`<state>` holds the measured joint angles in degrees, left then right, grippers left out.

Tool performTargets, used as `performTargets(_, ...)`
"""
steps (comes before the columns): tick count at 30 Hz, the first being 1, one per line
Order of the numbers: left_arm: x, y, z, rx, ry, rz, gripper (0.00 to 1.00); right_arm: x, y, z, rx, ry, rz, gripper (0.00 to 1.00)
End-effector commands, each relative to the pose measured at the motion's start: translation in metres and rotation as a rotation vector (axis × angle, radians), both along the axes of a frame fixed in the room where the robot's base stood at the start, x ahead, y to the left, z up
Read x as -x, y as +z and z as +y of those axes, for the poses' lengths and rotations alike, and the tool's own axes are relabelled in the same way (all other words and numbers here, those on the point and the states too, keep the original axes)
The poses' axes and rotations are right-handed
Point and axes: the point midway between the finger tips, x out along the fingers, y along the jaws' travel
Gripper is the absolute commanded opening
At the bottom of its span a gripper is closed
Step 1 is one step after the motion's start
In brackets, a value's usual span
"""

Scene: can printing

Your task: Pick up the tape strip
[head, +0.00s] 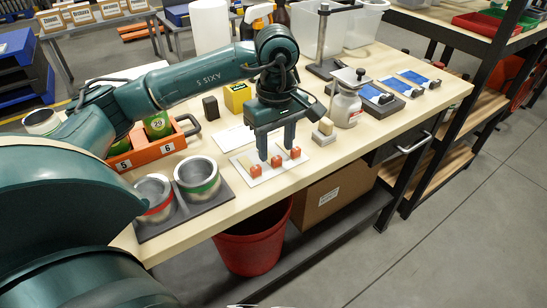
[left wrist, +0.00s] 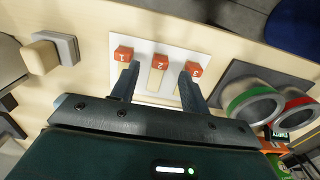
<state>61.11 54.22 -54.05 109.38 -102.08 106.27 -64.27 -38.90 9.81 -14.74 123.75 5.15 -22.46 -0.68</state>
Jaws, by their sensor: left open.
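A white board (head: 267,173) on the table holds three tape strips, tan with orange ends. In the left wrist view the ends are marked 1 (left wrist: 123,54), 2 (left wrist: 160,62) and 3 (left wrist: 194,69). My left gripper (head: 277,151) points down over the board, open and empty. In the left wrist view its fingers (left wrist: 159,76) stand on either side of strip 2, with strips 1 and 3 outside them. I cannot tell whether the fingertips touch the board. The gripper hides the back part of the strips. My right gripper is not in view.
Two cans (head: 197,177) stand in a dark holder left of the board. An orange tray (head: 152,153) is behind them. A tan-topped block (head: 325,127) and a white bottle (head: 346,106) stand to the right. The table's front edge is close to the board.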

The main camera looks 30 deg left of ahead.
Motion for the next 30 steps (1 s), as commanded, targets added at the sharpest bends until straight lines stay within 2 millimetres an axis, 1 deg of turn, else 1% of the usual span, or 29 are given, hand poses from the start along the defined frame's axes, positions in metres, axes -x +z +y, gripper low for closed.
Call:
performTargets(1, 0.001, -0.008, 0.000, 0.000, 0.000, 0.003, 0.45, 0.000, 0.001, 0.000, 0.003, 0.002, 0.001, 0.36)
performTargets(5, 0.000, -0.021, 0.000, -0.001, -0.001, 0.002, 0.45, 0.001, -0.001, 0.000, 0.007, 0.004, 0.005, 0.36)
performTargets(13, 0.000, -0.023, 0.000, 0.000, -0.001, -0.001, 0.45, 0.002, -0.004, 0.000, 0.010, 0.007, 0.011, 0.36)
performTargets(27, 0.000, -0.023, 0.000, 0.000, 0.000, -0.001, 0.06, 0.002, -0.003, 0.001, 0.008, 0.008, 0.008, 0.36)
performTargets(30, 0.000, -0.023, 0.000, 0.000, -0.001, -0.001, 0.00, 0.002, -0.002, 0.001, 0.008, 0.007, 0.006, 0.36)
